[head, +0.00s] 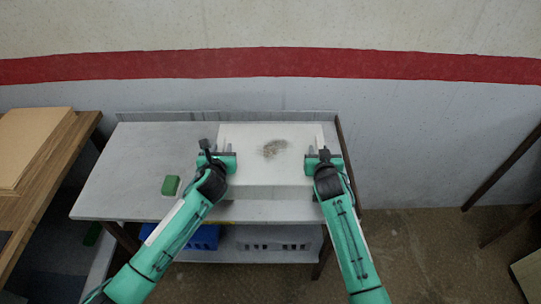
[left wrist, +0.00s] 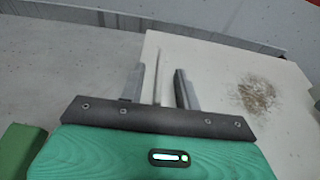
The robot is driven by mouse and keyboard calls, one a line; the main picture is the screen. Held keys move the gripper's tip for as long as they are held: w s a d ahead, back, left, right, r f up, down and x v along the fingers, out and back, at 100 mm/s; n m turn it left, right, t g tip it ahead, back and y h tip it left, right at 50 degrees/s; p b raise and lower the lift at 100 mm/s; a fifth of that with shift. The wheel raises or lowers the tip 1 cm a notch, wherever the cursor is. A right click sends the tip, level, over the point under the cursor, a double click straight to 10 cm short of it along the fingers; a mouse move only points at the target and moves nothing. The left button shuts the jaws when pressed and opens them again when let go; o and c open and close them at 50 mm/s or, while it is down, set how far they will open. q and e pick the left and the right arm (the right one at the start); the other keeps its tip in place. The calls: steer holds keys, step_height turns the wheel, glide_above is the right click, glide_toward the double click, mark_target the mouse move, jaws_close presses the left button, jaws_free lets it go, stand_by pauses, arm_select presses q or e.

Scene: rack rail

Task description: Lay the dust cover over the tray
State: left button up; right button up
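A broad white, box-like piece (head: 265,165) with a grey-brown smudge on top stands on the grey table. I cannot tell whether it is the dust cover, the tray, or one over the other. It also shows in the left wrist view (left wrist: 225,65). My left gripper (head: 226,148) is at its left edge; in the left wrist view its fingers (left wrist: 160,85) are apart, with a thin upright edge between them and gaps visible. My right gripper (head: 318,149) is at the right edge, pointing away from me; its finger gap is too small to judge.
A green block (head: 170,185) lies on the table (head: 130,165) left of the white piece. A low rim runs along the back by the wall. A blue crate (head: 205,238) and a grey crate (head: 270,242) sit on the shelf below. A wooden bench (head: 55,165) stands at left.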

arm_select(q)
steer(key=shift+w+f, duration=0.1)
steer(key=shift+w, duration=0.35)
arm_select(e)
steer(key=shift+w+f, duration=0.15)
steer(key=shift+w, duration=0.25)
arm_select(q)
jaws_close()
arm_select(e)
jaws_close()
steer(key=shift+r, duration=0.2)
